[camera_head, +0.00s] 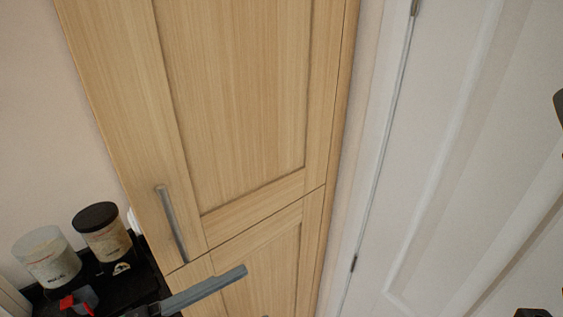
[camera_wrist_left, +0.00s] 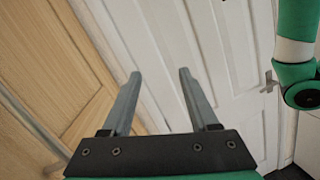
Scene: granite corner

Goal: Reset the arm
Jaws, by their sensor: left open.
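My left gripper (camera_wrist_left: 157,75) is open in the left wrist view, with two grey fingers apart and nothing between them. The fingers point toward a white panelled door and the edge of a wooden cabinet. In the head view a grey finger of my left gripper (camera_head: 207,290) shows at the bottom, in front of the cabinet's lower door. The rest of that gripper is cut off by the frame. My right gripper cannot be made out in either view.
The tall wooden cabinet (camera_head: 240,90) has a metal handle (camera_head: 172,222). The white door (camera_head: 470,150) stands to its right, with a lever handle (camera_wrist_left: 268,82). Two canisters, one white (camera_head: 47,257) and one dark-lidded (camera_head: 103,231), stand on a black counter at the lower left.

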